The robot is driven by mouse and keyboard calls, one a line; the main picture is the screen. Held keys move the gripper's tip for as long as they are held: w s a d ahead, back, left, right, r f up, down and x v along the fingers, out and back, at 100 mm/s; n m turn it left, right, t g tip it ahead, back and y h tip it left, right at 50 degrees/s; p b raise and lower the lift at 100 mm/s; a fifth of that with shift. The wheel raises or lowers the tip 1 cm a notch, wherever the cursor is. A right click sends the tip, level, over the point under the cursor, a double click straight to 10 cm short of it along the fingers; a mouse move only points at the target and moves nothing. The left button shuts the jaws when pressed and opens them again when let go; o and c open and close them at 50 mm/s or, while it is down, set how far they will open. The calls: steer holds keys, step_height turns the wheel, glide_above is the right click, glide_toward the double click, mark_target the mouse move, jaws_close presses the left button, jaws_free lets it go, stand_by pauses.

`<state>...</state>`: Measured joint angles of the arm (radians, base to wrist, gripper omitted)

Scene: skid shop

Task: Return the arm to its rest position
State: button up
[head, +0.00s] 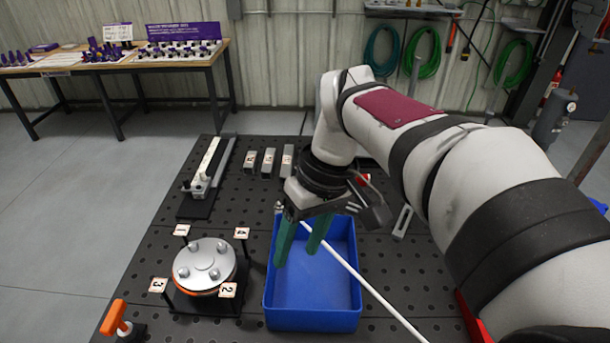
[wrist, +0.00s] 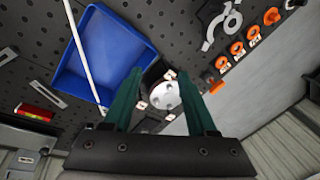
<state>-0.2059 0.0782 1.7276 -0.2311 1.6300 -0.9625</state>
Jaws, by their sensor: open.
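My gripper (head: 303,242) has two green fingers, spread apart with nothing between them. In the head view it hangs over the upper part of a blue bin (head: 312,316), which looks empty. A long white rod (head: 365,283) passes across the bin in the picture, starting beside the gripper. In the wrist view the open fingers (wrist: 163,90) frame a round silver disc (wrist: 165,95), which lies well below them. My arm reaches in from the right and hides part of the table.
The disc fixture (head: 204,262) has numbered tags around it. A rail fixture (head: 208,170) and several metal blocks (head: 268,161) are at the table's back. An orange-handled clamp (head: 117,318) stands at the front left. Hoses (head: 424,52) hang on the wall; a wooden bench (head: 120,65) stands behind.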

steer(key=s+d+f+m, duration=0.4)
steer(key=s+m, duration=0.2)
steer(key=s, duration=0.3)
steer(key=s+d+f+m, duration=0.4)
steer(key=s+m, duration=0.2)
steer(key=s, duration=0.3)
steer(key=shift+d+f+m+t+h, duration=0.25)
steer(key=shift+d+m+t+h, duration=0.05)
steer(key=shift+d+m+h, duration=0.1)
stand_by(1.1)
